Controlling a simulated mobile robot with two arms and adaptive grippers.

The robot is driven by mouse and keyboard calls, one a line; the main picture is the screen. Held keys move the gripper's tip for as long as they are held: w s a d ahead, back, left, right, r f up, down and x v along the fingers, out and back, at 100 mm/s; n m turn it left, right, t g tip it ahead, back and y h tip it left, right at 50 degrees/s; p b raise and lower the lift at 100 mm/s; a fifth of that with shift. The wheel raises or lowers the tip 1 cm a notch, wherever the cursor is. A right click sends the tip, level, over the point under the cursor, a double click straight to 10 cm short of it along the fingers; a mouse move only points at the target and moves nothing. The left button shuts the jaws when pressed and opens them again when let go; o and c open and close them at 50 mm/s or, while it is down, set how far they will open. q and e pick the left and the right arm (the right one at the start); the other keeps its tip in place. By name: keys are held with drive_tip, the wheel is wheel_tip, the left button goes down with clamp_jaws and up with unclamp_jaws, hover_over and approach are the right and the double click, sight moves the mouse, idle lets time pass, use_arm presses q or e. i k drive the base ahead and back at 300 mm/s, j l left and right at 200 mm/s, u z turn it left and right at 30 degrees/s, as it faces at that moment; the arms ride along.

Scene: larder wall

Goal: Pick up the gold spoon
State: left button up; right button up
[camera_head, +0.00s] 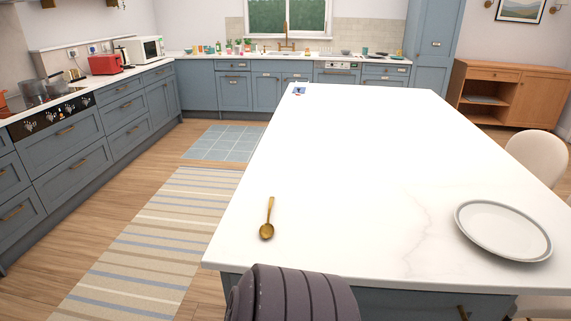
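The gold spoon (267,229) lies flat on the white island top (345,170), near its front left corner. Its bowl points toward me and its thin handle points away. Nothing covers it or touches it. A dark ribbed part at the bottom of the view, in front of the island's edge, looks like part of my own body. Neither of my grippers shows in the head view.
A white plate with a grey rim (502,229) sits at the island's right front. A small blue and white item (299,91) lies at the far left corner. A striped rug (160,240) covers the floor left of the island. A pale chair (538,158) stands at the right.

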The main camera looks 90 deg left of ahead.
sight(266, 231)
drive_tip(key=u, duration=2.85)
